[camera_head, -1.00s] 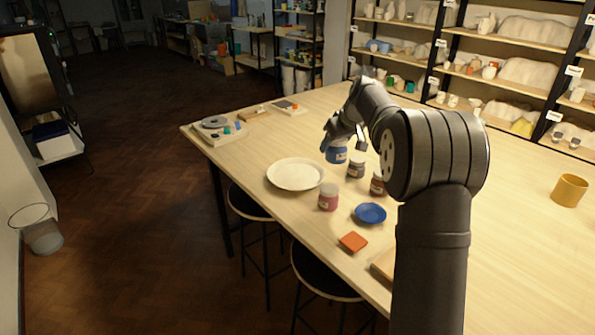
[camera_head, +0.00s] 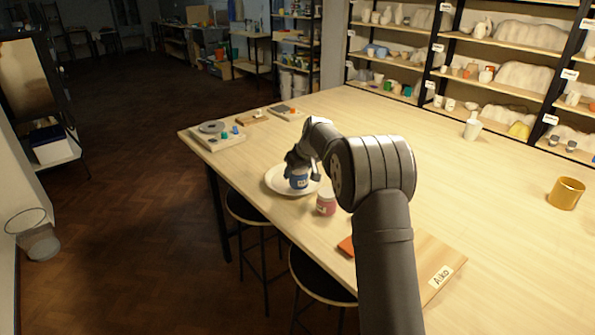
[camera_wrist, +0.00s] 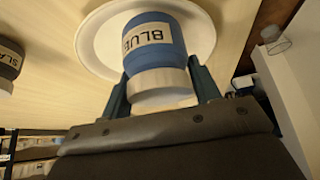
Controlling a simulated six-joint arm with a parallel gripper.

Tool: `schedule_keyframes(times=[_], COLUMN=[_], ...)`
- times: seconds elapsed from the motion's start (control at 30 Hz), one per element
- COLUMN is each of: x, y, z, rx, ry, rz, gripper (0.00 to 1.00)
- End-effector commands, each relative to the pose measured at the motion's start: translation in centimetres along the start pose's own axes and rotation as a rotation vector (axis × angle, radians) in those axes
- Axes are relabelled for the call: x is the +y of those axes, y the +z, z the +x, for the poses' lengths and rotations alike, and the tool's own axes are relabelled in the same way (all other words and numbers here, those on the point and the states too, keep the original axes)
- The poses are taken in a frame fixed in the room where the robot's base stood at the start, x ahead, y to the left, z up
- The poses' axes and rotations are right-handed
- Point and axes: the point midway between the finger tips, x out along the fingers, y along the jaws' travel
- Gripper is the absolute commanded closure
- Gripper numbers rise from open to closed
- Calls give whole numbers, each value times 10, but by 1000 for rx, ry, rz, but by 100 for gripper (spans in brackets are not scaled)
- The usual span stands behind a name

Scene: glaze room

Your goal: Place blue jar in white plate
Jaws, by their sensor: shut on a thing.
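The blue jar (camera_head: 299,181) is between the fingers of my gripper (camera_head: 301,169), over the white plate (camera_head: 276,187). In the wrist view the blue jar (camera_wrist: 151,55) has a label reading BLUE and a pale lid, and my gripper (camera_wrist: 158,88) is shut on its lid end. The white plate (camera_wrist: 199,38) lies behind the jar there, with its rim around it. I cannot tell whether the jar's base touches the plate.
A pink jar (camera_head: 326,202) stands close to the right of the plate. A dark jar (camera_wrist: 8,60) shows at the left edge of the wrist view. A yellow cup (camera_head: 566,193) stands far right. An orange piece (camera_head: 346,246) and a board (camera_head: 432,262) lie near the front.

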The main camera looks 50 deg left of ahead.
Motion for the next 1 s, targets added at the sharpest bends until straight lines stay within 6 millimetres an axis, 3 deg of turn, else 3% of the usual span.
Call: schedule_keyframes(times=[0.73, 0.77, 0.8, 0.87, 1.0], x=[0, 0, 0, 0, 0], y=[6, 7, 7, 7, 6], z=[11, 11, 11, 11, 11], rx=[2, 1, 1, 1, 1], ry=[1, 0, 0, 0, 0], rz=[-1, 0, 0, 0, 0], gripper=[73, 40, 32, 22, 22])
